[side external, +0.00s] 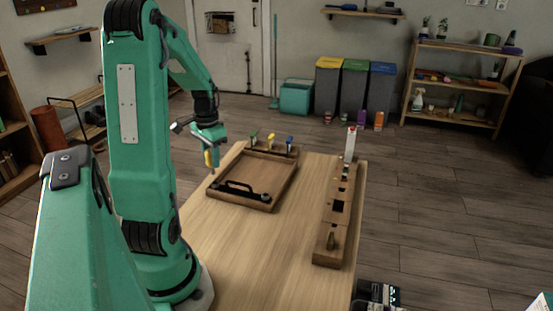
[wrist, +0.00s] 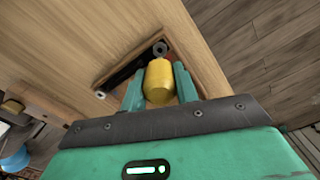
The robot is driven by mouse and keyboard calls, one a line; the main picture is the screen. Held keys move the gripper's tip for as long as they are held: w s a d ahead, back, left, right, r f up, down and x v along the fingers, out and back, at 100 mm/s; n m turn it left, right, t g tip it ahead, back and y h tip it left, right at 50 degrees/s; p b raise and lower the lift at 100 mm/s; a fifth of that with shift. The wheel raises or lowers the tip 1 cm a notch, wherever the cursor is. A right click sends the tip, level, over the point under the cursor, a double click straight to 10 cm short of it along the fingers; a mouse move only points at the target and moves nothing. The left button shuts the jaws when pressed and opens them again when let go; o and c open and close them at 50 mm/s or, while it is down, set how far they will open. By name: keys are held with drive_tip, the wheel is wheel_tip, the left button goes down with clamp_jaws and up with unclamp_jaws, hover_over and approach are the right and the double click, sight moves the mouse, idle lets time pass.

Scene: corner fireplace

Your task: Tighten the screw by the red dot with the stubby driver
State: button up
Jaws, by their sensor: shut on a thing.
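My gripper (side external: 210,148) is shut on a yellow-handled driver (side external: 209,160), held pointing down by the left edge of the wooden tray (side external: 285,186). In the wrist view the yellow handle (wrist: 158,88) sits between the two teal fingers of my gripper (wrist: 159,72). A black bar handle (side external: 240,188) lies in the tray's near part; it also shows in the wrist view (wrist: 128,68), with a dark round end (wrist: 160,48) just beyond the driver. The driver's tip is hidden in the wrist view.
Green (side external: 254,136), yellow (side external: 270,138) and blue (side external: 290,141) handled tools stand at the tray's back. A long wooden block (side external: 327,254) with several small items, one tall and white (side external: 351,142), runs along the table's right. Bare table (side external: 220,240) lies in front of the tray.

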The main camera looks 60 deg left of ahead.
drive_tip(key=shift+r, duration=0.65)
drive_tip(key=shift+w, duration=0.1)
